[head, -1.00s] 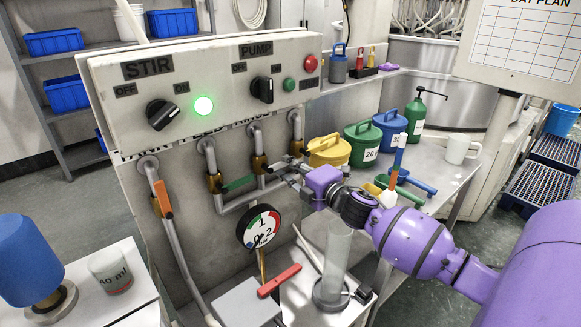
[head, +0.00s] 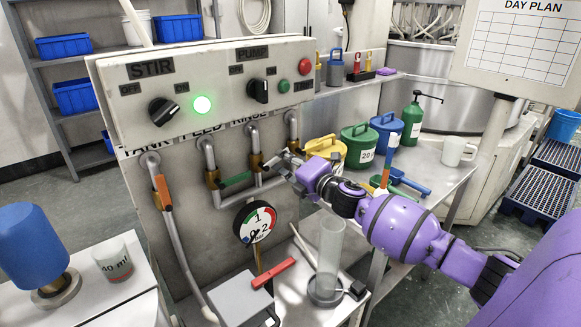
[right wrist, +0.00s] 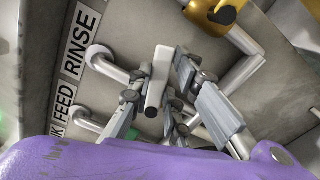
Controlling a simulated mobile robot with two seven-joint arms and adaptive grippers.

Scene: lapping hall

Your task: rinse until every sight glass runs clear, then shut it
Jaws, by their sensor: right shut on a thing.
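My right gripper (head: 278,162) is shut on the pale rinse valve handle (right wrist: 160,80), which shows between its fingers in the right wrist view. A round gauge (head: 254,222) hangs under the pipes. My left gripper is out of view.
The control panel (head: 225,85) carries a stir knob (head: 163,112), a lit green lamp (head: 202,104) and a pump knob (head: 259,91). Lidded pails stand on the right bench, the green one (head: 361,146) among them. A red handle (head: 273,273) lies low in front.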

